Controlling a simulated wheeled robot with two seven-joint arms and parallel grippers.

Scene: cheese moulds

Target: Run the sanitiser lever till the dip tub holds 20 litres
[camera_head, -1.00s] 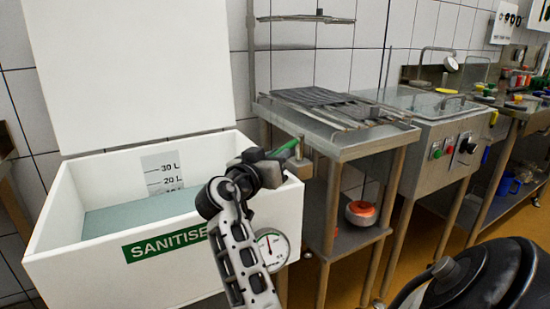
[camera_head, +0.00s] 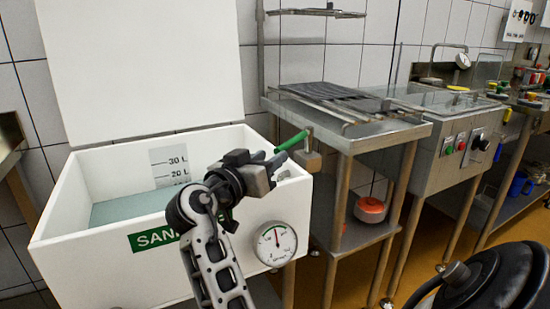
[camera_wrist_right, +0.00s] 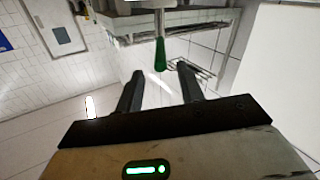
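The white dip tub (camera_head: 90,265) stands at the left with its lid up and a green sanitiser label (camera_head: 152,239), partly hidden by my right arm. Pale blue-green liquid (camera_head: 130,206) lies inside, its surface a little below the 20 L mark on the scale plate (camera_head: 170,166). The green lever (camera_head: 293,141) sticks out from a valve at the tub's right rim. My right gripper (camera_head: 279,159) is just left of and below the lever's tip. In the wrist view, its fingers (camera_wrist_right: 159,82) are apart and empty, with the lever (camera_wrist_right: 160,55) beyond their tips. My left gripper is out of view.
A round dial (camera_head: 275,243) sits on the tub's front. A steel stand (camera_head: 375,135) with a dark rack on top is close on the right, with an orange-red item (camera_head: 369,209) below. A control panel (camera_head: 462,143) is farther right.

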